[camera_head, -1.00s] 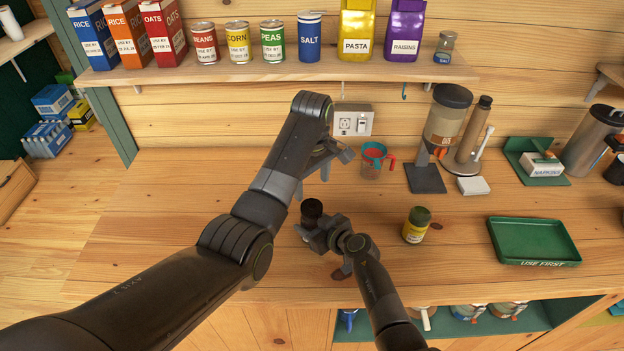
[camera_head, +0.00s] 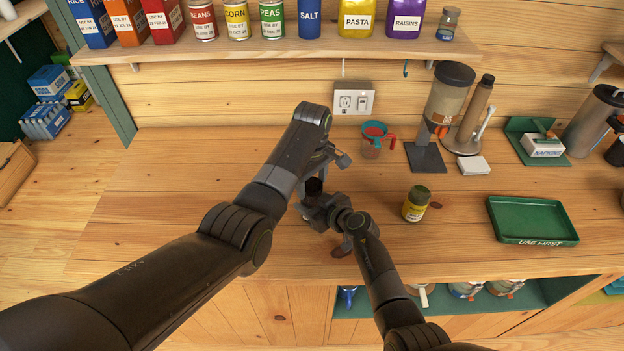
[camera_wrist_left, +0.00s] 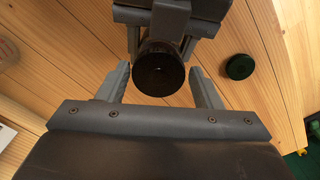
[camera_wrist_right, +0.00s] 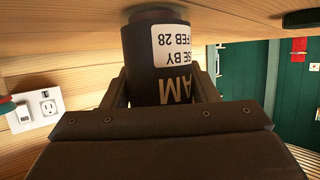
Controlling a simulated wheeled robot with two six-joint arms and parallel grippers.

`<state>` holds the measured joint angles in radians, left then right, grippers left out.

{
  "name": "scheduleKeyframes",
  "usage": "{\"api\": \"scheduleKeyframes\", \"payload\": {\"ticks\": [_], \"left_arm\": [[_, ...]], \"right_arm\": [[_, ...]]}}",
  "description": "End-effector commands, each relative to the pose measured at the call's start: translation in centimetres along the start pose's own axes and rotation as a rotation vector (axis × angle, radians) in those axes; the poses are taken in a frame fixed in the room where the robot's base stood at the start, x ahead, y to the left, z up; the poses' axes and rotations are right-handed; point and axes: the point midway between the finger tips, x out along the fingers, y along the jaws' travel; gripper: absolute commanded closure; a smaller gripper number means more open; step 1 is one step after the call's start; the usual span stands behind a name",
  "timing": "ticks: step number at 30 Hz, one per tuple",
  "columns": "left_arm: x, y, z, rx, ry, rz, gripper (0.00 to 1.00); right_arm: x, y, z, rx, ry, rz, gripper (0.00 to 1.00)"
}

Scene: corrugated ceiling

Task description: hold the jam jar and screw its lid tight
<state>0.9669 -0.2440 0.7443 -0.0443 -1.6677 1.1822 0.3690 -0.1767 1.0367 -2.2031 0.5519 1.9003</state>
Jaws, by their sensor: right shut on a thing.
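The jam jar (camera_wrist_right: 172,50) is dark with a white label. My right gripper (camera_head: 318,208) is shut on it, and the jar fills the space between its fingers in the right wrist view. The jar's dark round lid (camera_wrist_left: 159,70) faces the left wrist camera; in the head view its dark top (camera_head: 314,187) is partly hidden by my arms. My left gripper (camera_wrist_left: 160,88) is open, with a finger on each side of the lid and gaps showing. I cannot tell how tightly the lid sits.
A yellow-labelled jar with a green lid (camera_head: 416,203) stands to the right. Farther right is a green tray (camera_head: 534,222). The counter's left part is clear.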

Motion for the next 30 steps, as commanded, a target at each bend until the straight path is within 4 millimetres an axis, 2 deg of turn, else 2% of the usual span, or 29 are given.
{"api": "scheduleKeyframes", "payload": {"ticks": [1, 8, 14, 24, 30], "left_arm": [[-0.03, 0.00, -0.01, 0.000, 0.000, 0.000, 0.47], [-0.03, -0.02, 0.00, 0.000, 0.000, -0.001, 0.77], [0.00, -0.08, -0.01, 0.084, -0.002, -0.002, 0.77], [0.09, -0.27, -0.15, 0.617, -0.006, -0.002, 0.77], [0.13, -0.34, -0.25, 0.843, -0.007, -0.002, 0.77]], "right_arm": [[0.02, 0.02, -0.19, -0.001, 0.003, 0.001, 1.00], [0.01, 0.06, -0.18, 0.000, 0.003, 0.001, 1.00], [-0.01, 0.10, -0.16, 0.000, 0.003, 0.002, 1.00], [-0.02, 0.16, -0.14, 0.000, 0.002, 0.003, 1.00], [-0.03, 0.20, -0.13, 0.000, 0.002, 0.004, 1.00]]}}
